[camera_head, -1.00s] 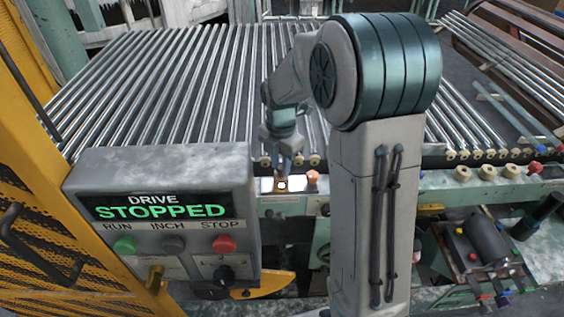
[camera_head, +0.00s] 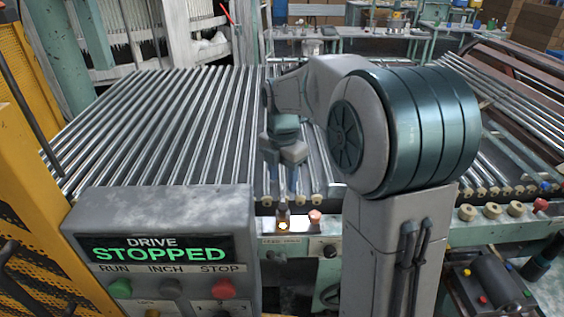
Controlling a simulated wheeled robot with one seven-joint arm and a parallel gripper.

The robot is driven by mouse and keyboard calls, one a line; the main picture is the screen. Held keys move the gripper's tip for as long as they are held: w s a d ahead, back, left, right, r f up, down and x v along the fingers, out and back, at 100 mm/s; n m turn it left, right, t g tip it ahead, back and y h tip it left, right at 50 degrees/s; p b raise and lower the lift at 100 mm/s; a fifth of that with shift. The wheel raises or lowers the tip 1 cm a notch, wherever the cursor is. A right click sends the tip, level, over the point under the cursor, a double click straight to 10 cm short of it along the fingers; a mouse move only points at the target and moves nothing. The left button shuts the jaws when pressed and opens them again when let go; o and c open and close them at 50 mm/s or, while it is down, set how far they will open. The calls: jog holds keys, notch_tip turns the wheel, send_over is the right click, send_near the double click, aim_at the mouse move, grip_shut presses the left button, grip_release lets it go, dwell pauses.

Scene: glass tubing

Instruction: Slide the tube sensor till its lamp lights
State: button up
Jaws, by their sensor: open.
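The tube sensor (camera_head: 283,218) appears to be the small dark block on the front rail of the tube bed, below the ends of the glass tubes (camera_head: 165,130). A bright amber-white glow shows on it. An orange-pink knob (camera_head: 315,216) sits just right of it. My gripper (camera_head: 290,192) points down above the rail, close over the sensor. Its fingers are small here and partly merge with the tubes behind. It is open, and nothing shows between the fingers. I cannot tell whether it touches the sensor.
A grey control box (camera_head: 160,220) at front left reads "DRIVE STOPPED", with RUN, INCH and STOP buttons. A yellow guard (camera_head: 25,190) stands at far left. My arm hides part of the tube bed and rail. Benches (camera_head: 390,40) stand behind.

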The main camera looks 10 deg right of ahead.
notch_tip(320, 180, up, 5)
jog(key=shift+r, duration=0.1)
dwell(0.4)
jog(key=s+f+m+t, duration=0.1)
jog(key=s+f+m, duration=0.1)
jog(key=s+m, duration=0.9)
jog(key=s+f+m+t, duration=0.2)
jog(key=s+f+m, duration=0.1)
jog(key=s+m, duration=0.8)
jog(key=m, duration=0.2)
jog(key=shift+d+f+m, duration=0.35)
jog(key=shift+m, duration=0.05)
jog(key=shift+w, duration=0.1)
